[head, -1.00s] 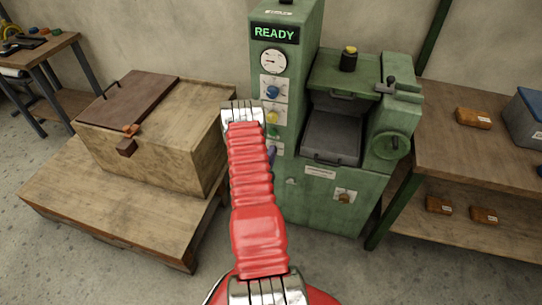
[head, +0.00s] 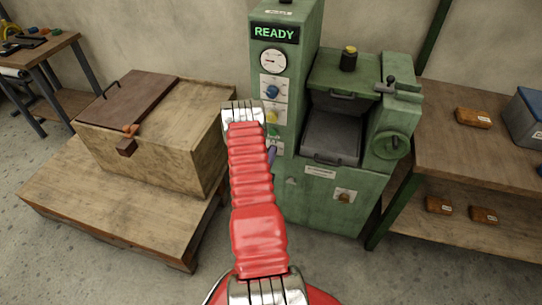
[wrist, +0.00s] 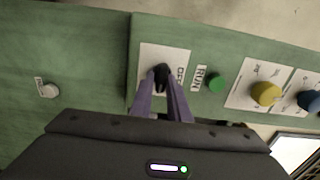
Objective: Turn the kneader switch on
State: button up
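The green machine (head: 289,75) stands in the middle of the head view, its display lit with READY. In the wrist view a black switch knob (wrist: 160,72) sits on a white label plate, beside a RUN label and a green button (wrist: 216,84). The plate's lettering is partly hidden. My gripper (wrist: 161,82) has its two purple fingers on either side of the knob, tips close to it; whether they press on it I cannot tell. In the head view my red arm hides the switch, and only a bit of purple finger (head: 271,156) shows.
A yellow knob (wrist: 266,93) and a blue knob (wrist: 310,101) sit along the same panel. Left of the machine, a wooden chest (head: 180,145) rests on a low platform. A bench (head: 480,150) with small brown blocks stands at the right.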

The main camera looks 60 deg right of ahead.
jog(key=o, duration=0.4)
jog(key=a, duration=0.4)
jog(key=s+a, duration=0.1)
jog(key=a, duration=0.4)
jog(key=s+a, duration=0.1)
jog(key=a, duration=0.3)
jog(key=shift+s+a, duration=0.1)
jog(key=shift+a, duration=0.25)
